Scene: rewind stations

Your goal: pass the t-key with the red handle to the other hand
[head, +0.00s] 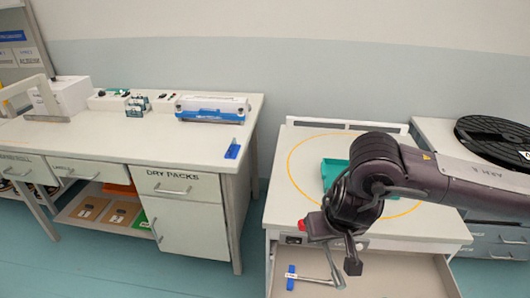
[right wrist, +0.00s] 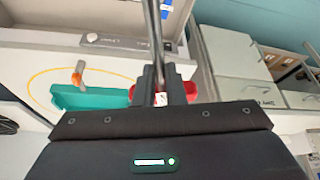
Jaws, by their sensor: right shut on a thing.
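The t-key with the red handle (right wrist: 178,92) is held in my right gripper (right wrist: 161,88). In the right wrist view the red handle shows on both sides of the fingers, and the metal shaft (right wrist: 153,30) runs away from the gripper. In the head view a small part of the red handle (head: 302,225) shows beside my right gripper (head: 334,246), and the grey shaft (head: 333,266) points down over the open drawer. The fingers hide the middle of the handle. My left gripper is in neither view.
An open drawer (head: 400,270) holds a blue-handled tool (head: 290,278). A teal tray (right wrist: 88,98), with an orange-handled tool (right wrist: 78,74) at it, is on the station top. A bench with drawers (head: 180,184) stands left; a black reel (head: 490,132) is at right.

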